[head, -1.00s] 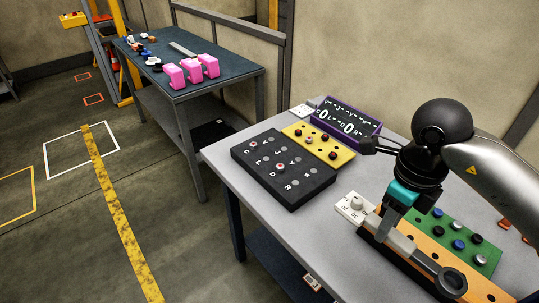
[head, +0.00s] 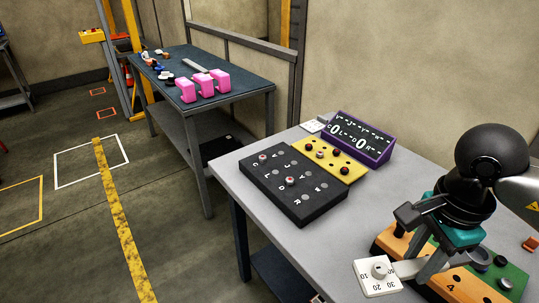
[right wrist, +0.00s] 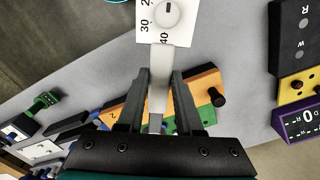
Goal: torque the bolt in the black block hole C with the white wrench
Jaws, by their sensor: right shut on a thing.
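The black block (head: 272,196) lies on the near table in the head view, with letters and holes on top. A red-and-white bolt head (head: 263,157) stands near the letter C, and a second one (head: 291,181) stands nearer the letter R. My right gripper (head: 428,272) is shut on the white wrench (right wrist: 159,75), to the right of the black block and apart from it. A white square plate with a numbered dial (head: 378,275) is at the wrench's end; it also tops the right wrist view (right wrist: 167,14). My left gripper is not in view.
The orange block (head: 397,243) and the green block (head: 515,277) with knobs lie beneath and beside my right gripper. A yellow block (head: 340,165) and a purple display (head: 362,140) stand behind the black block. Bare grey tabletop (head: 345,225) separates the black and orange blocks.

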